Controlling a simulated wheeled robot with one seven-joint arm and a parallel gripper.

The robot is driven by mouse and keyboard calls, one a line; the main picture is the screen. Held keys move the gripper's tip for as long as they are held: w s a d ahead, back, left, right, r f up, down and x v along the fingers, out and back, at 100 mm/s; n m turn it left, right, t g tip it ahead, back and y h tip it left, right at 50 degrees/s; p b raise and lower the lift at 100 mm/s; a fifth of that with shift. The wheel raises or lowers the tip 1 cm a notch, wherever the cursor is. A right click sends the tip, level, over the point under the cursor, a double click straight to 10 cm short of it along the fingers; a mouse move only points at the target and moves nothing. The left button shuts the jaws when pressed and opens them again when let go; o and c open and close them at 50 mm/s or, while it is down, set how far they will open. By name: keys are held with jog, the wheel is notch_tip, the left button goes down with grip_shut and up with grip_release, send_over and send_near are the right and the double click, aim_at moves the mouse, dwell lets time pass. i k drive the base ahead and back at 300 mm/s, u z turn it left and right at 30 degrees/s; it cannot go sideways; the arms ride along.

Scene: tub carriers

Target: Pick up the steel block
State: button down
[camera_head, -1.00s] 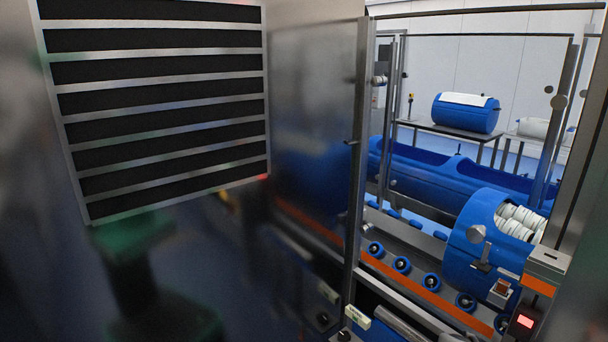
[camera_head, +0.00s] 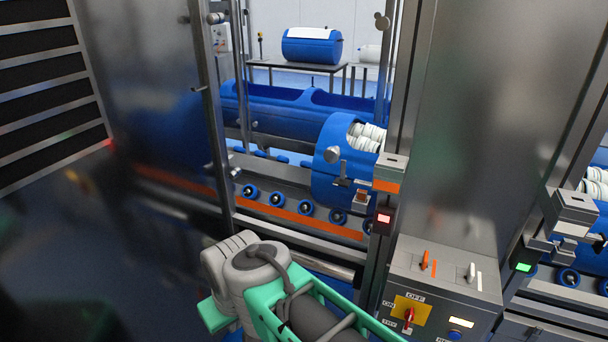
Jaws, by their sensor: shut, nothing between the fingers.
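I cannot make out a loose steel block with certainty. A small steel box-shaped piece (camera_head: 392,162) with an orange band below it sits on the post right of the opening. A similar steel piece (camera_head: 575,203) sits on a post at the far right. I cannot tell whether either is the steel block or a fixed fitting. My gripper is not in view; only green and grey links of my own arm show at the bottom centre.
A blue tub (camera_head: 330,185) with white rolls inside lies behind the frame, above rollers (camera_head: 277,199). A control panel (camera_head: 443,285) with a red switch stands at lower right. Steel posts and a wide steel panel (camera_head: 470,130) bound the opening. Dark floor lies left.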

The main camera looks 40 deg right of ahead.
aim_at(361, 196)
jog(key=z, duration=1.3)
jog(key=k, duration=0.5)
jog(key=u, duration=1.4)
jog(key=i, duration=0.9)
jog(key=z, duration=0.55)
